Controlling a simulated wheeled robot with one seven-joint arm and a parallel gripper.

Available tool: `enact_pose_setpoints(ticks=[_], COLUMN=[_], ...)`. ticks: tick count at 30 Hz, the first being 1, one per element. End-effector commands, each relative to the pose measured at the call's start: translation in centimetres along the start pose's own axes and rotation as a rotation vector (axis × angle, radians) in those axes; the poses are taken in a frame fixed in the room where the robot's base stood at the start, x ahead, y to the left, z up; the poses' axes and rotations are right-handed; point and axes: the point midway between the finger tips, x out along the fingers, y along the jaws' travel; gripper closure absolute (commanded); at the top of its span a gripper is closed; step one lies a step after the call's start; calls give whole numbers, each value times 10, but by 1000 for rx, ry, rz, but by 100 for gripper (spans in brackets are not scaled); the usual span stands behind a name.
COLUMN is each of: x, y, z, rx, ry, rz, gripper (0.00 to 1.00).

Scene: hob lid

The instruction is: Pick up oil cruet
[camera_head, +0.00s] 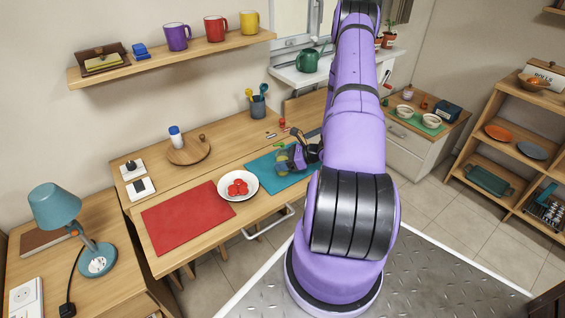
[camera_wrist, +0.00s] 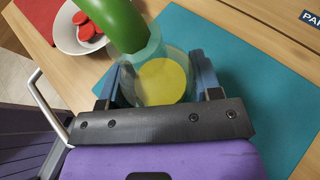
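The oil cruet (camera_wrist: 162,82) is a clear glass vessel with yellow oil in its bottom, seen from above in the wrist view. A green part, seemingly its top, rises toward the camera at upper left. The cruet is over the teal mat; whether its base touches the mat is unclear. My gripper (camera_wrist: 155,72) has one blue finger on each side of the glass, very close to it. I cannot tell whether the fingers press on it. In the head view, my gripper (camera_head: 290,157) is over the teal mat (camera_head: 262,167), with the cruet small and partly hidden.
A white bowl with red items (camera_head: 238,186) stands just left of the teal mat, beside a red mat (camera_head: 187,218). A round wooden board (camera_head: 188,151), a white bottle with a blue cap (camera_head: 176,137) and a utensil cup (camera_head: 258,106) stand farther back. A shelf with mugs hangs above.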

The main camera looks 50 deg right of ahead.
Motion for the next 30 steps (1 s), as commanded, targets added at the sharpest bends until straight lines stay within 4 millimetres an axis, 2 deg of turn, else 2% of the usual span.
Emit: enact_pose_setpoints(ticks=[1,2,11,17,21,30], x=[0,0,-1,-7,-14,-62], y=[0,0,0,0,-1,49], z=[0,0,3,16,33,19], rx=[0,0,-1,-2,-4,5], ry=[0,0,0,0,0,1], rz=[0,0,0,0,-1,-3], gripper=[71,75,75,75,75,75])
